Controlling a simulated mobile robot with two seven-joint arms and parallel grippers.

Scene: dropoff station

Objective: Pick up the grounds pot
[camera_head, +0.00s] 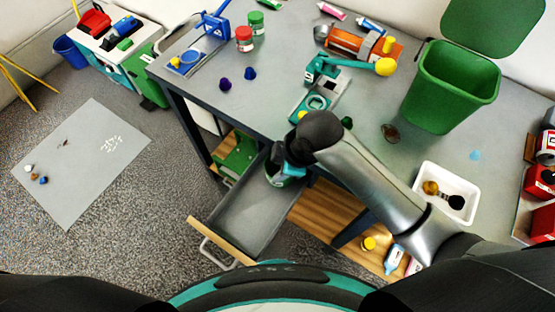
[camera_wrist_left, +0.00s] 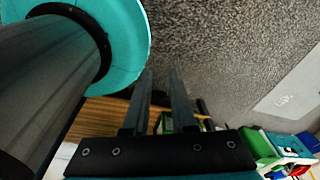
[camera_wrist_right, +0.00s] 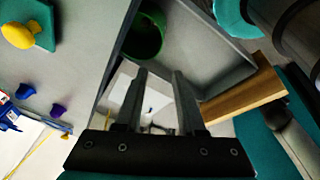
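A round green pot, which looks like the grounds pot (camera_head: 283,180), stands at the inner end of the open grey drawer (camera_head: 240,212). In the head view my right arm partly covers it. In the right wrist view the pot (camera_wrist_right: 145,36) shows inside the drawer, beyond the fingertips and a little left of them. My right gripper (camera_head: 284,163) is above the drawer's inner end; its fingers (camera_wrist_right: 159,72) are apart with nothing between them. My left gripper (camera_wrist_left: 161,72) shows only in its own wrist view, its fingers apart and empty.
The table edge is beside my right arm. The drawer's wooden front (camera_head: 220,242) and handle stick out over the floor. On the table are a green bin (camera_head: 455,88), a white tray (camera_head: 447,180) and a teal machine (camera_head: 320,85). A wooden shelf (camera_head: 335,215) lies below.

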